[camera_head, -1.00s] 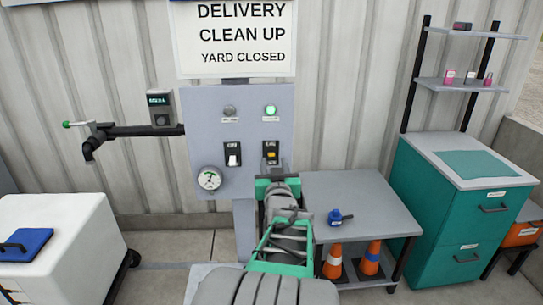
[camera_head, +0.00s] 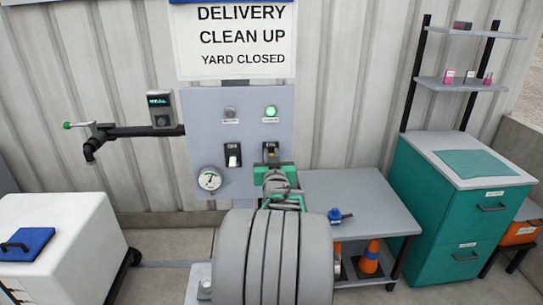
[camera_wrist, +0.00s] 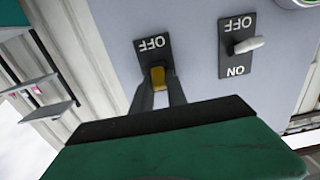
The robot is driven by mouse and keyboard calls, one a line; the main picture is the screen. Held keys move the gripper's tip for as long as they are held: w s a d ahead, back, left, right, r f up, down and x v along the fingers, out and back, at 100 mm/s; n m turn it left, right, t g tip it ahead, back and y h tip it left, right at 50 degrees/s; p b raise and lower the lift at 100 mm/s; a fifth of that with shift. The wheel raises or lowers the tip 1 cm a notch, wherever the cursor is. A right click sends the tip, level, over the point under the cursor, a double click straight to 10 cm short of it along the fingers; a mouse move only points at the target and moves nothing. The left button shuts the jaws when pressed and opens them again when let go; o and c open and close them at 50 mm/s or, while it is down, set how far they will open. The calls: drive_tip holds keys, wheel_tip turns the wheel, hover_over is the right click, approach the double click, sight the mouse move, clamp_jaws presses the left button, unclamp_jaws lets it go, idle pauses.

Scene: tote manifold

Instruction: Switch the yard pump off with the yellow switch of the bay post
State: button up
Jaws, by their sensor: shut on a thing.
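The bay post's grey panel (camera_head: 205,120) stands in the middle of the head view. The yellow switch (camera_wrist: 158,74) is on its right-hand black plate (camera_wrist: 150,45); the end marked OFF shows in the wrist view. My gripper (camera_wrist: 159,92) is shut on the yellow lever, a dark finger on either side of it. In the head view my gripper (camera_head: 272,162) covers the lower part of that plate. The plate's other end is hidden, and I cannot tell which way the lever is set. The green lamp (camera_head: 270,111) above it is lit.
A white switch (camera_head: 233,160) on its own OFF/ON plate is close beside the yellow one. A gauge (camera_head: 209,180) and an unlit lamp (camera_head: 229,111) share the panel. A grey table (camera_head: 370,195) with a blue item (camera_head: 336,215) stands right of my arm.

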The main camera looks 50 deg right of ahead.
clamp_jaws()
drive_tip(key=shift+f, duration=0.1)
